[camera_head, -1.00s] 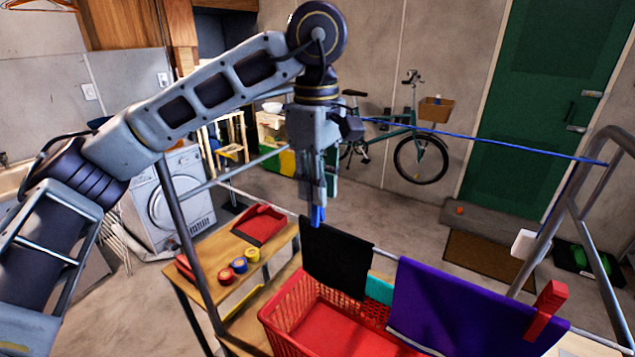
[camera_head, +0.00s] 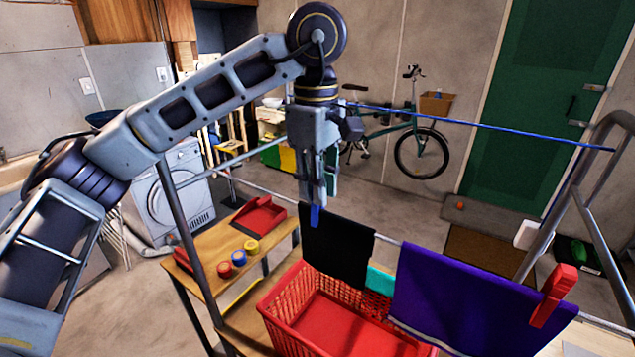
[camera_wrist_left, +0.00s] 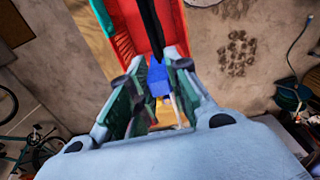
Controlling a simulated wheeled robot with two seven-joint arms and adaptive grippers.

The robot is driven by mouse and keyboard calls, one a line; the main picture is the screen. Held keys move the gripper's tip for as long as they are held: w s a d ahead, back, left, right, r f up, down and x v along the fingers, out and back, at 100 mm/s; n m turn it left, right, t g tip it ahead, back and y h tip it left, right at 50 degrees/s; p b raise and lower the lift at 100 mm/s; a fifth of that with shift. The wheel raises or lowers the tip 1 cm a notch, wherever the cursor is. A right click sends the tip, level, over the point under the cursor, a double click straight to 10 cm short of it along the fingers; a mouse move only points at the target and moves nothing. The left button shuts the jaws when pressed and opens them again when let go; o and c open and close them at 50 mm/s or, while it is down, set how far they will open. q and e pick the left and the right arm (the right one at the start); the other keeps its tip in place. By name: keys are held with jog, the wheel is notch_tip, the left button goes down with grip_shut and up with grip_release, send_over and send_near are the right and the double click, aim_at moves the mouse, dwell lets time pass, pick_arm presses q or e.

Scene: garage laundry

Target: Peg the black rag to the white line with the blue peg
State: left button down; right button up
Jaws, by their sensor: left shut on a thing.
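The black rag (camera_head: 338,254) hangs over the white line (camera_head: 387,238) above a red basket. My left gripper (camera_head: 315,198) points down over the rag's upper left part, shut on the blue peg (camera_head: 315,215). In the head view the peg's lower end overlaps the rag's top edge. In the left wrist view the blue peg (camera_wrist_left: 157,82) sits between the fingers, close to the thin dark edge of the rag (camera_wrist_left: 153,30). I cannot tell whether the peg's jaws straddle the rag and line. My right gripper is not in view.
A purple towel (camera_head: 465,300) with a red peg (camera_head: 553,296) hangs to the right, and a teal cloth (camera_head: 380,280) lies between. The red basket (camera_head: 290,315) stands below. A blue line (camera_head: 480,125) crosses behind.

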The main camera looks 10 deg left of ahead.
pick_arm(q)
jog(key=shift+f+b, duration=0.3)
jog(key=shift+f, duration=0.3)
jog(key=c, duration=1.3)
grip_release()
jog(key=shift+o, duration=0.2)
jog(key=shift+r, duration=0.1)
notch_tip(320, 180, up, 12)
jog(key=shift+s, duration=0.15)
